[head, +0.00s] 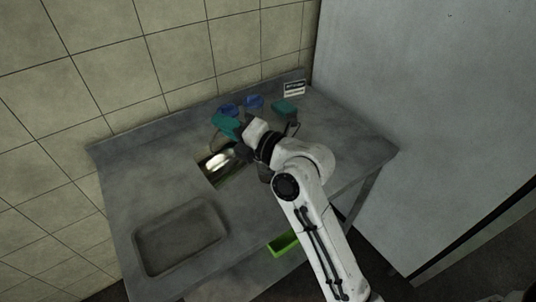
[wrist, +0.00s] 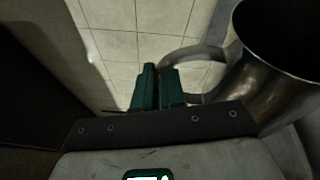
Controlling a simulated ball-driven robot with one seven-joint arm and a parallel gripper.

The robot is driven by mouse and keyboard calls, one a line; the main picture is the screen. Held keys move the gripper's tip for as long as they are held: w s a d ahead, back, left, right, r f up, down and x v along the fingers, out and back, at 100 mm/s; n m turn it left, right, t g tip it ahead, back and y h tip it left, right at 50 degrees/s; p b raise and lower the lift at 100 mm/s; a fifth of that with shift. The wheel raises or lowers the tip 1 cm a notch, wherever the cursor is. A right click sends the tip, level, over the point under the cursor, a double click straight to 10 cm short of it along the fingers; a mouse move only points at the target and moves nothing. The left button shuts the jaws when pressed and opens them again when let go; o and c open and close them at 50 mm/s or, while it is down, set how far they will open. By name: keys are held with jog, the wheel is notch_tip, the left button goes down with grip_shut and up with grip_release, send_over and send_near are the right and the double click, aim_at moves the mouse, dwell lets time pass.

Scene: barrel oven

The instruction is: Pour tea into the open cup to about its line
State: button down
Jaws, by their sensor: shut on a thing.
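In the wrist view my gripper (wrist: 158,88) has its two dark green fingers close together on the handle of a dark metal jug (wrist: 265,85). The jug's wide dark mouth faces the camera at the right edge; its contents and spout cannot be seen. In the head view my gripper (head: 245,135) is over the back middle of the counter, and the jug cannot be made out clearly. Two small blue items (head: 230,108) (head: 254,101) stand near the back wall. I cannot tell which thing is the open cup, and no line shows.
The grey counter (head: 120,185) has a shiny rectangular inset (head: 222,163) and a shallow basin (head: 180,238). A teal item (head: 285,108) and a small sign (head: 294,88) stand at the back. A green bin (head: 283,243) is under the front edge. The left of the counter is clear.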

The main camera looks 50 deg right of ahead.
aim_at(212, 135)
jog(key=shift+s+d+r+m+b, duration=0.25)
jog(key=shift+d+r+m+b, duration=0.25)
jog(key=shift+d+b, duration=0.25)
dwell(1.1)
dwell(0.6)
jog(key=shift+d+r+m+t+b, duration=0.2)
jog(key=shift+m+t+b, duration=0.1)
jog(key=shift+m+b, duration=0.15)
dwell(0.5)
jog(key=shift+a+r+n+p, duration=0.1)
jog(key=shift+a+n+p, duration=0.15)
jog(key=shift+p, duration=0.15)
jog(key=a+f+n, duration=0.1)
jog(key=w+a+p, duration=0.1)
jog(key=a, duration=0.1)
jog(key=a+f+n+g, duration=0.1)
jog(key=shift+w+a+f+n+p, duration=0.15)
jog(key=shift+a+f+n+p, duration=0.15)
jog(key=shift+a+p, duration=0.05)
jog(key=shift+w+a+f+n+g+b, duration=0.2)
jog(key=shift+a+f+n+g+b, duration=0.2)
jog(key=shift+a+f+n+b, duration=0.3)
jog(key=shift+f, duration=0.1)
dwell(0.9)
